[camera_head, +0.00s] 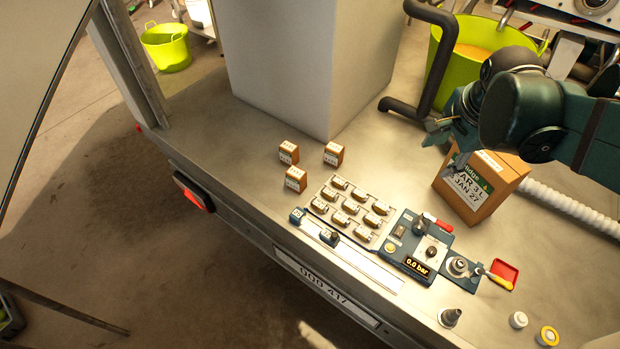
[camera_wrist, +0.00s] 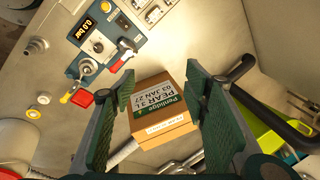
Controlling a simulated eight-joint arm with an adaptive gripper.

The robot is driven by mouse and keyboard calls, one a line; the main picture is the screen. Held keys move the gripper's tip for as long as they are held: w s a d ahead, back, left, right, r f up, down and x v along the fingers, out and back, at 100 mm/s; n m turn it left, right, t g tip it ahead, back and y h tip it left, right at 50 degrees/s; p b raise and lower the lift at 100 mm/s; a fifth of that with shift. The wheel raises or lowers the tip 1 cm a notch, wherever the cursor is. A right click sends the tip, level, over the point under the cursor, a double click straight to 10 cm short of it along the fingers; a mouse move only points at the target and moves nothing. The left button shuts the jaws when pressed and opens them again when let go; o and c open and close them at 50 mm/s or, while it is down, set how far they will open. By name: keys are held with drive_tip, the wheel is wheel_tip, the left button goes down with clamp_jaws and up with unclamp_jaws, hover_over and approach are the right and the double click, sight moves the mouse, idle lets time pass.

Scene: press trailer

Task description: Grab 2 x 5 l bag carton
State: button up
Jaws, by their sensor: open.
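A brown carton (camera_head: 478,188) stands on the trailer deck at the right in the head view. Its white and green label seems to read "PEAR 3 L" and "JAN 27". In the wrist view the carton (camera_wrist: 163,112) shows between and beyond the two fingers, label toward the camera. My gripper (camera_head: 450,155) is open at the carton's upper left side, and its open fingers (camera_wrist: 160,85) frame the carton. I cannot tell whether either finger touches it. Part of the carton's top is hidden by my arm in the head view.
Three small brown cartons (camera_head: 296,179) stand by a white block (camera_head: 283,60). A tray of small pieces (camera_head: 350,208) and a control panel (camera_head: 420,245) reading 0.0 bar lie left of the large carton. Behind it are a dark bent pipe (camera_head: 405,108) and green tub (camera_head: 470,45); a white hose (camera_head: 570,205) lies right.

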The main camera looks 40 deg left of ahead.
drive_tip(key=w+a+f+m+g, duration=0.15)
drive_tip(key=a+f, duration=0.25)
drive_tip(key=a, duration=0.7)
drive_tip(key=m+g+h+p, duration=0.1)
drive_tip(key=m+g+h, duration=0.1)
drive_tip(key=m, duration=0.5)
hover_over(296, 172)
wheel_tip(296, 172, down, 18)
drive_tip(key=shift+w+r, duration=0.1)
drive_tip(key=shift+r, duration=0.1)
drive_tip(key=shift+a+f, duration=0.1)
drive_tip(key=shift+f, duration=0.05)
drive_tip(key=shift+f, duration=0.1)
drive_tip(key=shift+f, duration=1.2)
drive_tip(key=shift+f, duration=0.15)
drive_tip(key=shift+f+b, duration=0.8)
drive_tip(key=shift+f, duration=1.65)
drive_tip(key=shift+c, duration=0.7)
